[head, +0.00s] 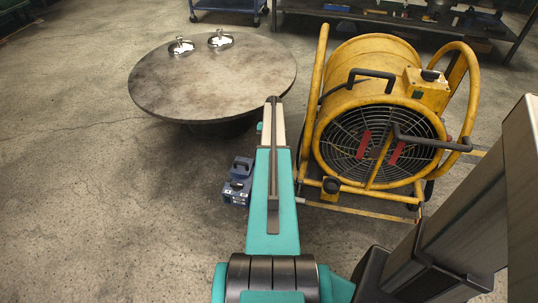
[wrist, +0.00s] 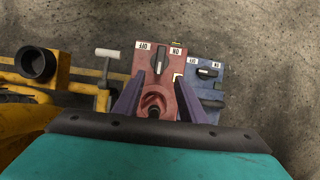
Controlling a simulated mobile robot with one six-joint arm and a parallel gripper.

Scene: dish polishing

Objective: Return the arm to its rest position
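My gripper (wrist: 159,84) shows in the wrist view as two purple fingers standing apart, with nothing clasped between them. Beyond the fingers is a red switch box (wrist: 147,68) with a dark knob and OFF and ON labels. A blue switch box (wrist: 210,75) with its own knob is just to the right of it. In the head view my teal arm (head: 273,190) reaches forward and its far end drops out of sight, so the gripper is hidden there. The blue box (head: 236,190) shows on the floor left of my arm.
A yellow drum fan (head: 375,108) on a tubular frame stands close right of my arm. A round table (head: 215,85) with two shiny metal dishes (head: 181,47) stands ahead left. A workbench (head: 400,18) and blue cart (head: 228,6) are behind. The floor at left is clear.

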